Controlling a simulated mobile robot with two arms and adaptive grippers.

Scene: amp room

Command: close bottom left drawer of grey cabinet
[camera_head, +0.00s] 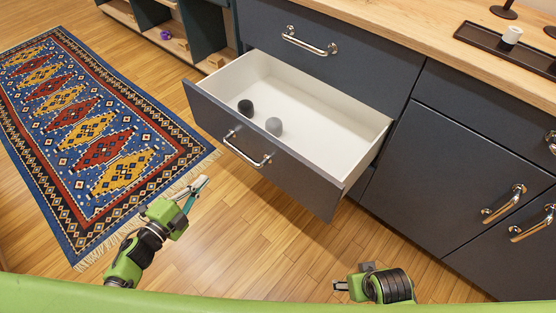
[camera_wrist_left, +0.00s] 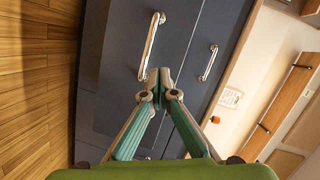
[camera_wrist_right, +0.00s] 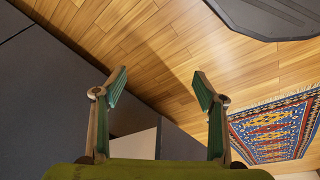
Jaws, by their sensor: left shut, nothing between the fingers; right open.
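The bottom left drawer (camera_head: 270,166) of the grey cabinet (camera_head: 400,70) stands pulled well out, its white inside showing. Its metal bar handle (camera_head: 247,150) is on the front face. A black ball (camera_head: 245,106) and a grey ball (camera_head: 274,126) lie inside. My left gripper (camera_head: 201,184) is shut and empty, in front of the drawer and left of its handle, apart from it in the head view. In the left wrist view its fingertips (camera_wrist_left: 160,76) point at dark fronts with two bar handles. My right gripper (camera_head: 341,285) is low, below the drawer's right end; its open fingers (camera_wrist_right: 160,85) hold nothing.
The drawer above (camera_head: 340,40) is shut. Closed fronts with handles (camera_head: 504,202) stand to the right. A wooden counter (camera_head: 400,22) carries a dark tray (camera_head: 500,45) with a white cup (camera_head: 512,34). A patterned rug (camera_head: 90,130) lies at left. Wooden floor (camera_head: 260,235) before the drawer is clear.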

